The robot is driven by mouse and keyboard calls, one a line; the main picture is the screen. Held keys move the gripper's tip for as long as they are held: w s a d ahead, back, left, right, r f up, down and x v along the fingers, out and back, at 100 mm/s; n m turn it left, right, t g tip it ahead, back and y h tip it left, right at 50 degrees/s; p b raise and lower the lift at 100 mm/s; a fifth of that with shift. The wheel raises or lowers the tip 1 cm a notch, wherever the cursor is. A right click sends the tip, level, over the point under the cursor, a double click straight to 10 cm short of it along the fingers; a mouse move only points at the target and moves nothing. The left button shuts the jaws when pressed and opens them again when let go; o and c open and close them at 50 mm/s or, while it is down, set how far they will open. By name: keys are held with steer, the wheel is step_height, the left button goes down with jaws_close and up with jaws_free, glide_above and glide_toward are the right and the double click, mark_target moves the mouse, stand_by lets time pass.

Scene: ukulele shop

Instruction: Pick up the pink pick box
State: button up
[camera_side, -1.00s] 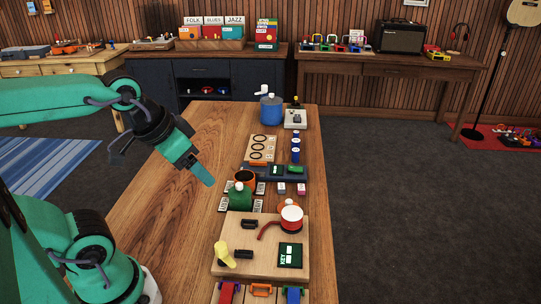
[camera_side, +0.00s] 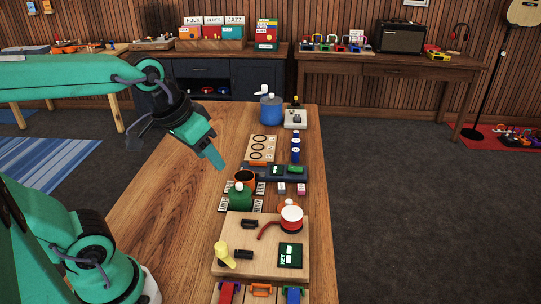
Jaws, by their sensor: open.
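A small pink box (camera_side: 301,189) sits on the wooden table (camera_side: 190,220), just in front of the right part of a dark blue-grey tray (camera_side: 262,172). A similar small greyish box (camera_side: 281,188) stands close to its left. My gripper (camera_side: 216,160) is open and empty above the table, left of the tray and well apart from the pink box. It points down and to the right. The near jaw hides much of the other one.
A wooden board (camera_side: 235,228) with a red-and-white pot (camera_side: 291,218) lies in front. The table's left side is clear.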

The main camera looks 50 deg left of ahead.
steer(key=w+n+g, duration=0.1)
steer(key=w+n, duration=0.1)
steer(key=w, duration=0.8)
steer(key=n+g, duration=0.4)
steer(key=n, duration=0.3)
glide_above(301, 187)
step_height(301, 187, down, 18)
steer(key=shift+w+f, duration=0.1)
steer(key=shift+f, duration=3.85)
jaws_close()
